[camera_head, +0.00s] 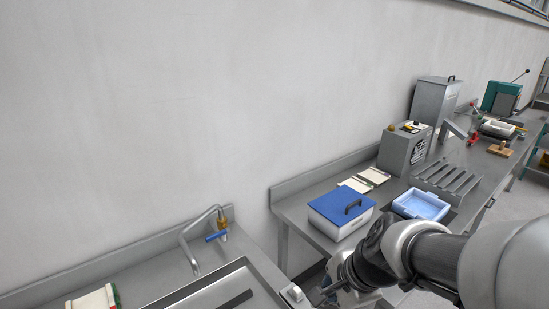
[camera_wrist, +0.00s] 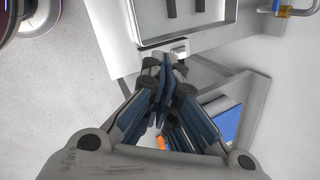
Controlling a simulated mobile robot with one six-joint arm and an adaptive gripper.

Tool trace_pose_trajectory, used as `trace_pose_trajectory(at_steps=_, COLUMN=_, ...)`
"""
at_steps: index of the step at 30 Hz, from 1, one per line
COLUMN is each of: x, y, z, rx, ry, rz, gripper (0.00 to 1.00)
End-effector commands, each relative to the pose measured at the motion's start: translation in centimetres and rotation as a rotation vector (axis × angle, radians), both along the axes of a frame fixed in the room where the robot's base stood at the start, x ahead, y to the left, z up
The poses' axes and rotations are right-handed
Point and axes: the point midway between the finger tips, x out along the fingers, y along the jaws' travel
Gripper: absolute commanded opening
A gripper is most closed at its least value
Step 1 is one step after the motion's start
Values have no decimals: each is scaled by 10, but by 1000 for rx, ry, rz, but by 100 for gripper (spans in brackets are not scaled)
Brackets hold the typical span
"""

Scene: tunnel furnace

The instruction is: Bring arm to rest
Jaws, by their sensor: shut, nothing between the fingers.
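My gripper (camera_wrist: 166,68) is shut and empty in the wrist view, its fingertips together. Below the tips, in the picture, is the small light block at the sink counter's edge (camera_wrist: 180,52); I cannot tell whether they touch. In the head view my arm comes in from the lower right. Its wrist end is low in the picture, in front of the gap between the sink counter (camera_head: 140,272) and the bench (camera_head: 296,212). The fingers are mostly hidden or cut off there.
A white box with a blue lid (camera_head: 340,203) and a light-blue tray (camera_head: 421,204) stand on the bench near my arm. A tap (camera_head: 190,240) rises behind the sink. A grey machine (camera_head: 404,150) and a slotted rack (camera_head: 447,180) stand farther along. The wall above is bare.

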Motion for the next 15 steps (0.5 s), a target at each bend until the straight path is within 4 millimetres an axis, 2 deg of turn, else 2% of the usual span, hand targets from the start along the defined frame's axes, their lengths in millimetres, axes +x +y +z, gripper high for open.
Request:
trace_pose_trajectory(at_steps=1, x=-17, y=2, z=14, rx=-66, ry=-51, rz=142, gripper=0)
trace_pose_trajectory(at_steps=3, x=-42, y=0, z=28, rx=-167, ry=-103, rz=341, gripper=0)
trace_pose_trajectory(at_steps=9, x=-107, y=-15, z=51, rx=-464, ry=-202, rz=840, gripper=0)
trace_pose_trajectory(at_steps=12, x=-129, y=-26, z=56, rx=-580, ry=-219, rz=1012, gripper=0)
trace_pose_trajectory(at_steps=15, x=-143, y=-33, z=57, rx=-655, ry=-221, rz=1120, gripper=0)
